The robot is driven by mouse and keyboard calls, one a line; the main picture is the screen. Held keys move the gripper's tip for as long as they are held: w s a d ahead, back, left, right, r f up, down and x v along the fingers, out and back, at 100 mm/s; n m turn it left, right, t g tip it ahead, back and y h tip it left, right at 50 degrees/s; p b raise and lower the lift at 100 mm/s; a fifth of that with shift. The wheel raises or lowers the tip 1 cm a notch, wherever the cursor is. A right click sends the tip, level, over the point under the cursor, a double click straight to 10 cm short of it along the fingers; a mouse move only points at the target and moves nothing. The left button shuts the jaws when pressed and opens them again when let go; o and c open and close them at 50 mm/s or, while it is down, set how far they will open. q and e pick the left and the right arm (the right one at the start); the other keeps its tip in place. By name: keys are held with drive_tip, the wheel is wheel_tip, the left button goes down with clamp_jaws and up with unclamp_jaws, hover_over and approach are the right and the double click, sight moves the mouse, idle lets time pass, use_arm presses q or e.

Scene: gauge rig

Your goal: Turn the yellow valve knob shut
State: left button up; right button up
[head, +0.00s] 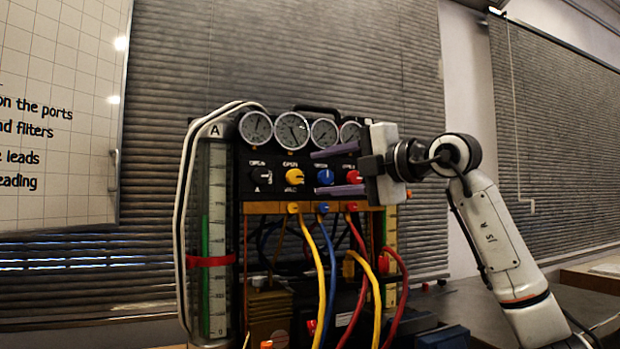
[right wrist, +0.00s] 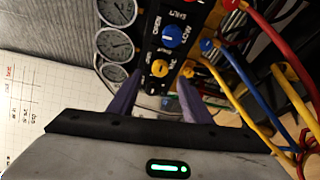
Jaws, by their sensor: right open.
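The yellow valve knob (head: 294,176) is on the black panel of the gauge rig, under the word OPEN, between a black knob (head: 262,176) and a blue knob (head: 325,177). My right gripper (head: 315,172) comes in from the right, open and empty, its purple fingers above and below the blue knob as the head sees it. In the right wrist view the yellow knob (right wrist: 160,68) lies ahead, in line with the gap between the fingertips (right wrist: 159,80). No contact shows. My left gripper is not in view.
A red knob (head: 353,176) is right of the blue one, partly behind my gripper. Round gauges (head: 292,130) sit above. Yellow, blue and red hoses (head: 330,260) hang from ports just below the knobs. A whiteboard (head: 60,120) is at left.

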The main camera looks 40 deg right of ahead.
drive_tip(key=shift+s+d, duration=0.15)
drive_tip(key=shift+s, duration=0.7)
drive_tip(key=shift+s+d, duration=0.1)
drive_tip(key=shift+s, duration=0.75)
